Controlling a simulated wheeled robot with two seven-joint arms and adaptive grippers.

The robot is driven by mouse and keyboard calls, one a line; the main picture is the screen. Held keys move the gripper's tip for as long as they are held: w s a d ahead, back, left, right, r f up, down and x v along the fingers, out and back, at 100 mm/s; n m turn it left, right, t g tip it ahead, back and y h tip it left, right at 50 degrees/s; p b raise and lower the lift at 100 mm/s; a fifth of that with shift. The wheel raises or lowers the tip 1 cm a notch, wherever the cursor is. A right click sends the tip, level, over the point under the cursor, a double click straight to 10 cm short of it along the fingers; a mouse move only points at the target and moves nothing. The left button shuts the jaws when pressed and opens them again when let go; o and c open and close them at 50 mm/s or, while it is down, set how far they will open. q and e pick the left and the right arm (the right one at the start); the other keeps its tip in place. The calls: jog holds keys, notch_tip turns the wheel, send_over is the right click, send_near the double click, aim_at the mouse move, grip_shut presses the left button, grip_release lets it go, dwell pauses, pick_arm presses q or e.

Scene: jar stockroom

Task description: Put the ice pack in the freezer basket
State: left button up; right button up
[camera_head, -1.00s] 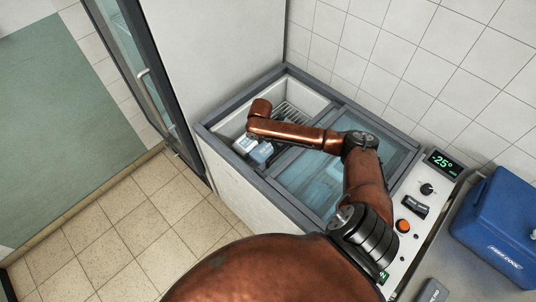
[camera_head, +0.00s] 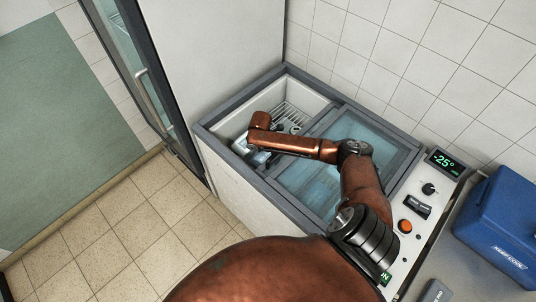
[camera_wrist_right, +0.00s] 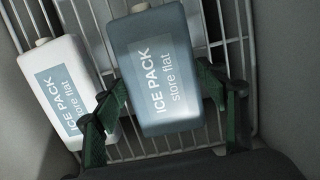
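In the right wrist view a blue-grey ice pack (camera_wrist_right: 160,75), labelled "ICE PACK store flat", lies between the green fingers of my right gripper (camera_wrist_right: 163,80), which touch it on both sides. A paler ice pack (camera_wrist_right: 68,88) with the same label lies beside it at left, on the wire freezer basket (camera_wrist_right: 247,60). The held pack looks larger and nearer to the camera; whether it touches the wires cannot be told. In the head view the basket (camera_head: 291,113) shows in the freezer's open part, and my forearm hides most of the gripper and packs. My left gripper is not in view.
The chest freezer's rim (camera_head: 232,157) surrounds the opening. A sliding glass lid (camera_head: 310,187) covers its right part. A control panel reading -25° (camera_head: 446,163) and a blue cool box (camera_head: 497,235) are at right. A tall glass-doored cabinet (camera_head: 150,90) stands at left.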

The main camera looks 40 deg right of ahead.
aim_at(265, 158)
jog(key=shift+o, duration=0.5)
jog(key=shift+r, duration=0.25)
notch_tip(265, 158, up, 12)
jog(key=a+p, duration=0.1)
jog(key=p, duration=0.1)
jog(key=shift+a+f, duration=0.15)
jog(key=shift+a, duration=0.25)
jog(key=shift+s, duration=0.1)
